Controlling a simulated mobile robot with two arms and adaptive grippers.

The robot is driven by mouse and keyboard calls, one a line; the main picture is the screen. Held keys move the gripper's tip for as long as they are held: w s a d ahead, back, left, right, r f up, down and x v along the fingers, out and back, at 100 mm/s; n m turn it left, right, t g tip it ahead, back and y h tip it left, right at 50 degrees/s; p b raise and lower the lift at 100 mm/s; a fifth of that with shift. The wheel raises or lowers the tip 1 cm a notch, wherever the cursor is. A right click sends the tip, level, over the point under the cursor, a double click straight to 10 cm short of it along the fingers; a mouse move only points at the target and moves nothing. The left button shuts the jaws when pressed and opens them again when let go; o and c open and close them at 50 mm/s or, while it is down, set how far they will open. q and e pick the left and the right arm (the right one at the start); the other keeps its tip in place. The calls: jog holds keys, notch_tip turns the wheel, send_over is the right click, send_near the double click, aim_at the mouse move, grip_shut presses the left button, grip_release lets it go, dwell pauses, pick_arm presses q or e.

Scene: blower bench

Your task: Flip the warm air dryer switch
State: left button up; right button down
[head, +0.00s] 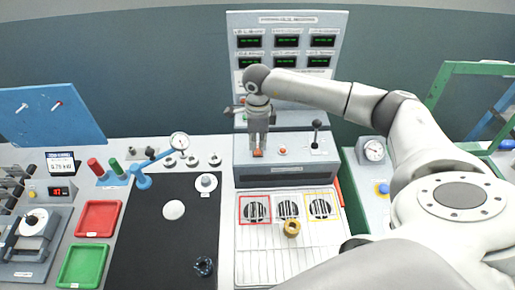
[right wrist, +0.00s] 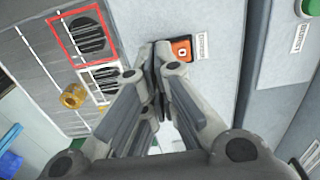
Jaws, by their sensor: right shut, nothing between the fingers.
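My right gripper (head: 258,148) is shut and empty, pointing down at this switch. In the right wrist view its fingertips (right wrist: 160,52) are right beside the switch and cover part of its edge; I cannot tell whether they touch it. My left gripper is not in view.
A black-knobbed lever (head: 316,135) and a small red button (head: 282,151) are on the same box. Below are vent grilles with a red and a yellow outline, and a brass fitting (head: 292,228). A display panel (head: 285,50) stands behind. A black mat (head: 165,240) lies left.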

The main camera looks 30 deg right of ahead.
aim_at(258, 152)
jog(key=shift+f+b, duration=1)
jog(key=shift+f, duration=0.15)
dwell(0.6)
jog(key=shift+r+p, duration=2)
jog(key=shift+r, duration=1.55)
jog(key=shift+f, duration=0.1)
